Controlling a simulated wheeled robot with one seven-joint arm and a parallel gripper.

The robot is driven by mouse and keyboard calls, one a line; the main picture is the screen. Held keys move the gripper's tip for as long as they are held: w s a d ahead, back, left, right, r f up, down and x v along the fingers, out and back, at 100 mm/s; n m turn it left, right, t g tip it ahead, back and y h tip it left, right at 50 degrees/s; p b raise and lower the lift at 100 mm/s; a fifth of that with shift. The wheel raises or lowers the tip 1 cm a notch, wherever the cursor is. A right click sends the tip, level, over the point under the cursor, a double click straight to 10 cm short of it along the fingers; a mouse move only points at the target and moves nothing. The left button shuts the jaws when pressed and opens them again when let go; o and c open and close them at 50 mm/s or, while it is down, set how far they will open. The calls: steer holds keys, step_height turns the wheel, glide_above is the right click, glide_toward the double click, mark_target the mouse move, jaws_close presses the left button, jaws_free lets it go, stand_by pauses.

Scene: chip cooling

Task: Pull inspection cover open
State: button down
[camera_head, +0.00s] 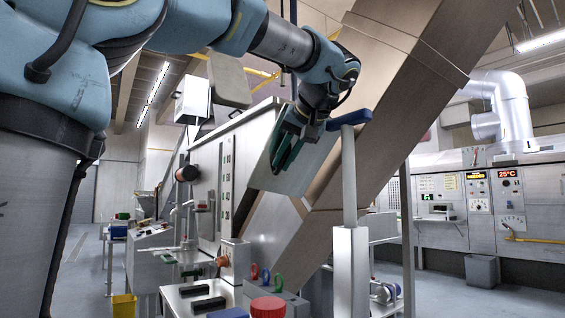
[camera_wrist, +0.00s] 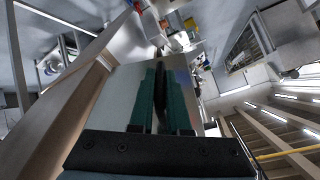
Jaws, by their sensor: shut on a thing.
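The inspection cover (camera_head: 308,168) is a flat grey panel at the middle of the head view, on the sloping brown duct. It stands tilted out from the duct. My gripper (camera_head: 282,160) is in front of the cover, its green fingers shut on the cover's handle. In the wrist view, my gripper (camera_wrist: 161,72) has its green fingers close together around a dark handle (camera_wrist: 160,98), with the cover (camera_wrist: 118,95) behind them. The fingers hide much of the handle. The inside of the duct behind the cover cannot be made out.
The sloping duct (camera_head: 385,95) runs beside the cover up to the right. A post with a blue top (camera_head: 349,118) stands close to the cover's right. Below are a bench with a red knob (camera_head: 268,307) and colored rings. A control cabinet (camera_head: 480,205) stands at the far right.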

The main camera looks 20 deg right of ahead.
stand_by(0.3)
steer(key=c, duration=0.9)
jaws_free()
steer(key=v, duration=1.1)
steer(key=shift+f+p, duration=0.1)
steer(key=shift+p, duration=0.25)
steer(key=shift+s, duration=0.1)
steer(key=shift+d+p+v, duration=0.2)
steer(key=shift+p+v, duration=1.8)
steer(key=shift+v, duration=1.05)
steer(key=shift+d+p+v, duration=0.2)
steer(key=shift+p+v, duration=1.8)
steer(key=shift+v, duration=1.05)
steer(key=shift+f, duration=0.15)
